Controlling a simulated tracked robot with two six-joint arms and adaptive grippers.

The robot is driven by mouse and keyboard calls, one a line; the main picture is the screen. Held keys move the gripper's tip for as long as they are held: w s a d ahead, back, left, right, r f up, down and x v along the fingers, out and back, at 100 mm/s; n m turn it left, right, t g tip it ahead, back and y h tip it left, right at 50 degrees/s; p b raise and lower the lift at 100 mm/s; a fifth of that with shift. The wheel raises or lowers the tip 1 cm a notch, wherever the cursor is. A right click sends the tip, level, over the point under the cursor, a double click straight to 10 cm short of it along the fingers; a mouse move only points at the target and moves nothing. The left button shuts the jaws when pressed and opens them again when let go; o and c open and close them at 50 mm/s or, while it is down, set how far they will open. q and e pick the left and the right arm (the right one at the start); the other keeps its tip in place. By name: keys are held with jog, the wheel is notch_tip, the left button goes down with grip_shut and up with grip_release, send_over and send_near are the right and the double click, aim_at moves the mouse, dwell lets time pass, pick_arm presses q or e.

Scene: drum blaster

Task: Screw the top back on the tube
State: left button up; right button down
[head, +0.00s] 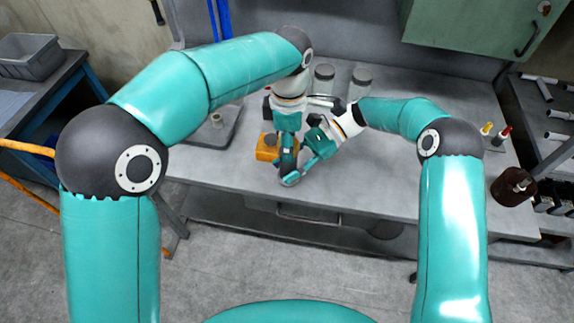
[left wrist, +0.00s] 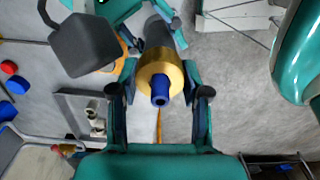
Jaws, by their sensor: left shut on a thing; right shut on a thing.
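In the left wrist view a gold ring-shaped top (left wrist: 147,83) with a blue centre (left wrist: 160,90) sits between the fingers of my left gripper (left wrist: 160,97). The grey tube (left wrist: 157,33) runs away behind the top, roughly in line with it; whether the threads meet is hidden. Teal fingers of my right gripper (left wrist: 150,22) are shut around the tube farther back. In the head view my left gripper (head: 288,150) reaches down over the table front, and my right gripper (head: 312,155) meets it from the right. The tube and top are largely hidden there.
An orange block (head: 267,147) stands on the table (head: 390,185) just left of the grippers. Two jars with dark lids (head: 323,73) (head: 361,76) stand behind. A dark tray (head: 225,132) lies to the left. A brown bottle (head: 511,188) stands at the right.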

pick_arm(q)
jog(key=m, duration=0.6)
jog(key=shift+w+m, duration=0.15)
jog(key=shift+m, duration=0.25)
jog(key=m, duration=0.6)
jog(key=shift+m, duration=0.3)
jog(key=m, duration=0.6)
jog(key=shift+w, duration=0.1)
jog(key=m, duration=3.1)
jog(key=o, duration=1.4)
jog(key=shift+d, duration=0.15)
jog(key=shift+c, duration=0.2)
